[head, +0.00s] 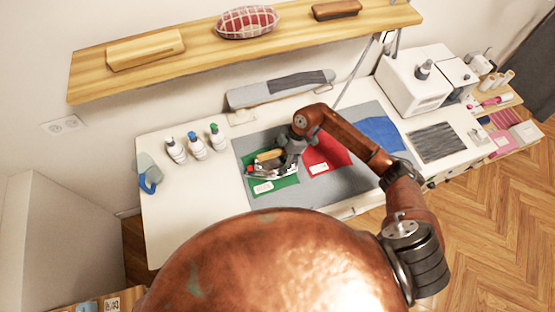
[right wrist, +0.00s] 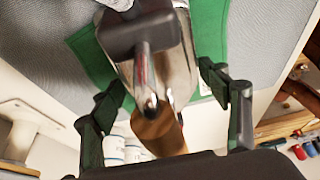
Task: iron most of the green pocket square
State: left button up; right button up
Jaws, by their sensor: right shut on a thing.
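The green pocket square (head: 287,188) lies on the grey ironing mat (head: 225,0) at the left part of the table mat. My right gripper (head: 281,156) is shut on the iron (head: 262,170), which has a wooden handle and a metal body. The iron is over the green square and covers its middle; whether it touches the cloth I cannot tell. In the right wrist view the iron (right wrist: 178,65) sits between the fingers, with green cloth (right wrist: 209,28) showing on both sides. My left gripper is not in view.
Red cloth (head: 330,149) and blue cloth (head: 380,132) lie to the right. Several bottles (head: 196,145) and a blue-handled item (head: 149,178) stand left. A sewing machine (head: 412,85) is at the right; a sleeve board (head: 250,95) is behind. A wooden shelf (head: 205,50) hangs above.

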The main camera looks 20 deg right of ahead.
jog(key=shift+s+d+p, duration=0.2)
jog(key=shift+s+p, duration=2.55)
jog(key=shift+s, duration=0.8)
jog(key=shift+w, duration=0.1)
jog(key=shift+w+a+r+b, duration=0.15)
jog(key=shift+w+b, duration=0.45)
jog(key=shift+w, duration=1.25)
jog(key=shift+w+a+r+b, duration=0.1)
jog(key=shift+w+b, duration=0.45)
jog(key=shift+w, duration=1.3)
jog(key=shift+w, duration=0.1)
jog(key=shift+w+a+f+b, duration=0.1)
jog(key=shift+w+b, duration=0.85)
jog(key=shift+w, duration=0.8)
jog(key=shift+w+a+b, duration=0.1)
jog(key=shift+w+b, duration=0.85)
jog(key=shift+w, duration=0.75)
jog(key=shift+d, duration=0.1)
jog(key=shift+r, duration=0.2)
